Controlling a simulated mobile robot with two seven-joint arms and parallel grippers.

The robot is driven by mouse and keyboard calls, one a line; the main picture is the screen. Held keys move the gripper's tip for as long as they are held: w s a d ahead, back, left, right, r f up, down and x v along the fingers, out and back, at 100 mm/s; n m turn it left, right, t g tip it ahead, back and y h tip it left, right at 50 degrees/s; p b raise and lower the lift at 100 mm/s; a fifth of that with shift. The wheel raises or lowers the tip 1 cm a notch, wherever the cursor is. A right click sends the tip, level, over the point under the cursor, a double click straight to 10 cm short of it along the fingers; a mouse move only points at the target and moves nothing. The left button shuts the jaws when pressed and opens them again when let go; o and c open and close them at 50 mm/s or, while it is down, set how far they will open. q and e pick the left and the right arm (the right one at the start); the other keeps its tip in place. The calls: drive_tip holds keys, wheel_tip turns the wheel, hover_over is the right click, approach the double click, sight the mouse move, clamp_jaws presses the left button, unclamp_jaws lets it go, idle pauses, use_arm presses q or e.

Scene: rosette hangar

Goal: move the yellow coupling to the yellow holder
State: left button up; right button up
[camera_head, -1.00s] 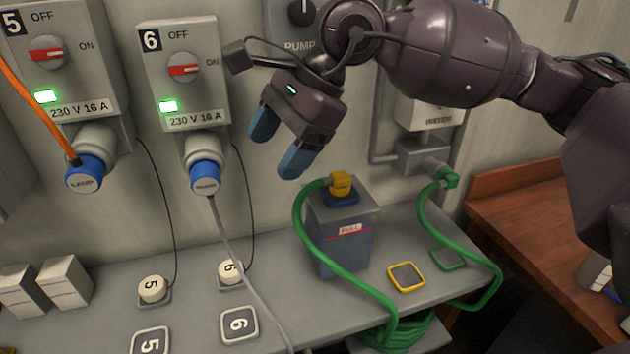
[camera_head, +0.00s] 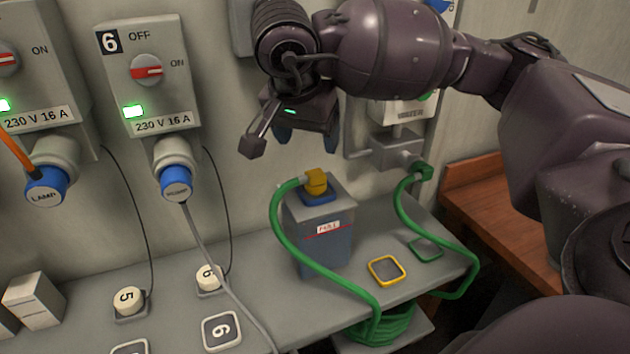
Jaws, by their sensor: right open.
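The yellow coupling (camera_head: 316,181) sits on the blue collar on top of a grey box (camera_head: 325,243), with a green hose (camera_head: 281,228) running from its left side. The yellow holder (camera_head: 387,270) is a yellow-rimmed square on the grey bench to the right of the box; it looks empty. My right gripper (camera_head: 306,142) is open above the coupling, its blue fingers pointing down and partly hidden behind its own body. It appears apart from the coupling. My left gripper is not in view.
A green coupling (camera_head: 422,172) with hose plugs into a wall fitting at right. A green-rimmed square (camera_head: 426,249) lies beside the yellow holder.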

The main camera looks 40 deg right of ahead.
sight(315, 174)
drive_tip(key=x, duration=0.4)
drive_tip(key=shift+f, duration=0.2)
drive_tip(key=shift+w+d+f+b, duration=0.2)
drive_tip(key=shift+f+b, duration=0.1)
drive_tip(key=shift+f, duration=0.25)
drive_tip(key=shift+f, duration=0.1)
drive_tip(key=x, duration=0.5)
drive_tip(key=shift+a+f, duration=0.1)
drive_tip(key=shift+a, duration=0.05)
